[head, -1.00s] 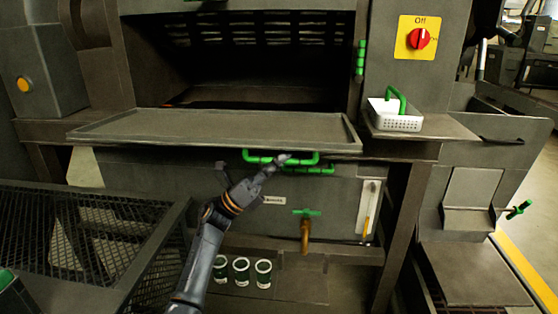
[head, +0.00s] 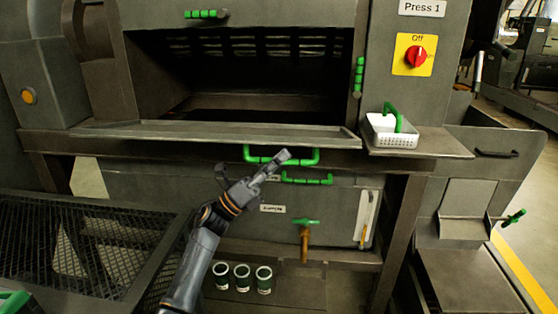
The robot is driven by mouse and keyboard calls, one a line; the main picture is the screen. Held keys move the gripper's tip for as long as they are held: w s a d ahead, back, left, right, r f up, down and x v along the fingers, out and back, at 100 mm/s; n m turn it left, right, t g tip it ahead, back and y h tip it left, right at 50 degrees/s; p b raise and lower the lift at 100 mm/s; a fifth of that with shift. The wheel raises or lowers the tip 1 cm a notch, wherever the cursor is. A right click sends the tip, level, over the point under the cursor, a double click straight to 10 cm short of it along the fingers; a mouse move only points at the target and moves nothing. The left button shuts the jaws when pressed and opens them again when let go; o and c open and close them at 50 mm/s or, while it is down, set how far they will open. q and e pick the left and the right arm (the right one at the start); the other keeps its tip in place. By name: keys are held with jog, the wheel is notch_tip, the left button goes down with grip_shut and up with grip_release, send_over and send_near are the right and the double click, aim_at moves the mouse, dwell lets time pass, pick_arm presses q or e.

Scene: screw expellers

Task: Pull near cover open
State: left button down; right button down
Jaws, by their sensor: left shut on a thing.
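A wide grey cover (head: 220,133) sticks out flat, or nearly flat, in front of the dark opening of the press. A green U-shaped handle (head: 251,159) hangs at its front edge. My left gripper (head: 281,158) reaches up from below, its jaws at this handle and shut on it. The jaws hide part of the handle, so the exact contact is hard to see. My right gripper is not in view.
A second green handle (head: 307,179) sits on the grey box just below. A white basket (head: 393,139) stands on the ledge to the right. A green-handled tap (head: 305,224) and several cups (head: 242,278) are below. A mesh-topped frame (head: 80,242) fills the lower left.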

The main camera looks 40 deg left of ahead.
pick_arm(q)
jog(key=shift+a+r, duration=0.1)
jog(key=shift+r, duration=0.15)
jog(key=c, duration=1.3)
grip_release()
jog(key=shift+f, duration=0.1)
jog(key=shift+c, duration=0.2)
jog(key=v, duration=0.7)
jog(key=shift+f, duration=0.25)
jog(key=shift+s+a, duration=0.1)
jog(key=shift+f, duration=0.1)
